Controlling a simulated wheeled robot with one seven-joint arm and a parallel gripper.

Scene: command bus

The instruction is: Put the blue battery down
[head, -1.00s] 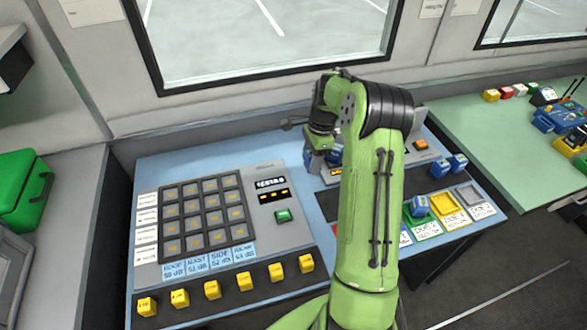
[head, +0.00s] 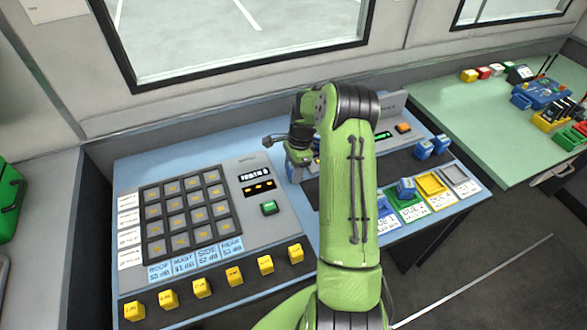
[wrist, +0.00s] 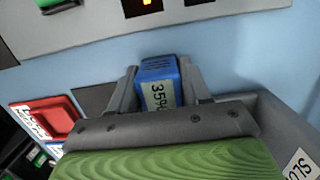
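The blue battery (wrist: 159,80), with a pale label of dark digits, sits between the two fingers of my gripper (wrist: 160,85) in the wrist view. The fingers press on its sides. In the head view my gripper (head: 292,168) is low over the blue desk (head: 215,150), just right of the grey keypad panel (head: 238,215). My arm hides part of the desk there. I cannot tell whether the battery touches the desk surface.
A red tray (wrist: 48,117) lies left in the wrist view. Other blue batteries (head: 424,150) stand on the desk's right, one in a green tray (head: 411,209); yellow (head: 431,184) and grey (head: 461,175) trays are beside it. A green table (head: 470,120) holds several items.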

